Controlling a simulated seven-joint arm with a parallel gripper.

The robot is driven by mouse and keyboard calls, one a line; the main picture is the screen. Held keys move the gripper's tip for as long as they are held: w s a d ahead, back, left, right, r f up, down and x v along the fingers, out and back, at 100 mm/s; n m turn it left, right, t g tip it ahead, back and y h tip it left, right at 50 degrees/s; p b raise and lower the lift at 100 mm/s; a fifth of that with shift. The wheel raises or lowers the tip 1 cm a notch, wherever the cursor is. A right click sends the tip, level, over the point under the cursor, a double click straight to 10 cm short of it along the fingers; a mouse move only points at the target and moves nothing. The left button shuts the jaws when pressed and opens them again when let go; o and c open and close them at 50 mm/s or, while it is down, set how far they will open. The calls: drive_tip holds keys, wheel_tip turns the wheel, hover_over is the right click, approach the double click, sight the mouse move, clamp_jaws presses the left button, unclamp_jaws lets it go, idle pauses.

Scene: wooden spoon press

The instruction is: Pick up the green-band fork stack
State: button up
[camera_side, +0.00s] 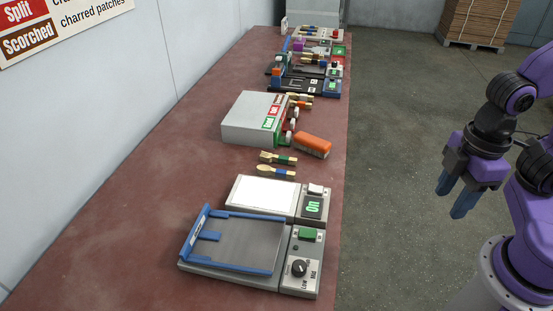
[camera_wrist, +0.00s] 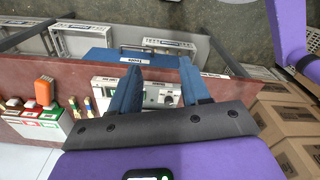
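The green-band fork stack (camera_side: 278,158) lies flat on the red-brown table, a pale wooden fork shape with a green band. It also shows small in the wrist view (camera_wrist: 75,107), at the left. A similar blue-band wooden spoon piece (camera_side: 275,170) lies beside it on the near side. My gripper (camera_side: 450,203) is off the table's right edge, over the floor, well apart from the fork stack. Its blue fingers point down and stand apart with nothing between them, as the wrist view (camera_wrist: 158,66) also shows.
An orange block (camera_side: 313,144) and a grey box (camera_side: 247,119) with coloured labels lie beyond the fork stack. A white lit panel (camera_side: 262,193) and a blue-framed press (camera_side: 250,248) stand on the near side. More devices (camera_side: 301,85) crowd the far end. The table's left strip is clear.

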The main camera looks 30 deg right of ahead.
drive_tip(key=w+a+m+y, duration=0.1)
drive_tip(key=w+a, duration=0.6)
drive_tip(key=w, duration=0.4)
drive_tip(key=m+t+y, duration=0.2)
drive_tip(key=m+t, duration=0.1)
hover_over(279, 156)
drive_tip(key=s+d, duration=0.1)
drive_tip(key=s, duration=0.1)
drive_tip(key=f, duration=1.8)
drive_tip(key=shift+w+d, duration=0.2)
drive_tip(key=shift+w, duration=0.05)
drive_tip(key=shift+d+x, duration=0.1)
drive_tip(key=shift+x, duration=1.25)
drive_tip(key=shift+d+x, duration=0.15)
drive_tip(key=shift+x, duration=1.2)
drive_tip(key=shift+s+f, duration=0.1)
drive_tip(key=shift+s, duration=0.05)
drive_tip(key=shift+c, duration=0.3)
